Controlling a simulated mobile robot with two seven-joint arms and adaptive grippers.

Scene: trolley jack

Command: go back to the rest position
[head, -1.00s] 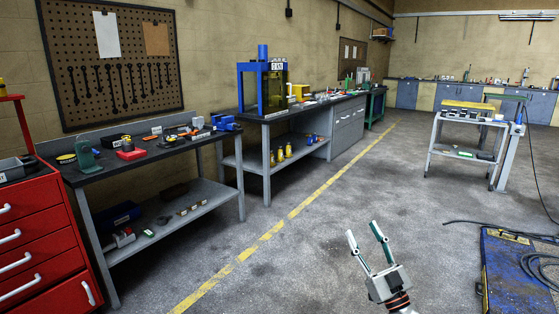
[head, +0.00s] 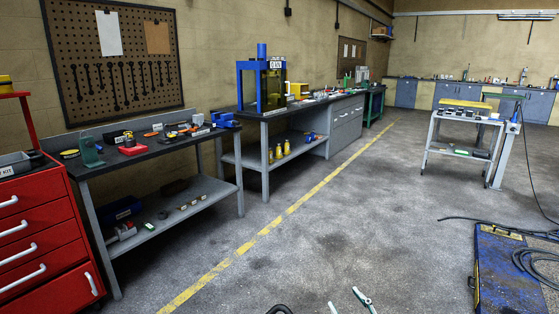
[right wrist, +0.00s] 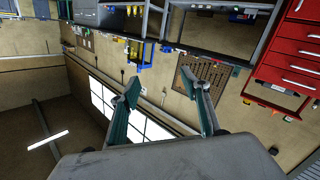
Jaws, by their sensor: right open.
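My right gripper (head: 348,302) shows only by its fingertips at the bottom edge of the head view, over the bare floor. Its fingers are spread apart with nothing between them. The right wrist view shows the same open, empty gripper (right wrist: 160,89), with the room seen upside down behind it. The rest of the right hand is out of the head view.
A red tool cabinet (head: 36,240) and a dark-topped workbench (head: 150,150) stand at the left. A blue platform (head: 503,275) with cables lies at the lower right. A trolley (head: 457,154) stands farther back. The floor (head: 330,235) between is clear.

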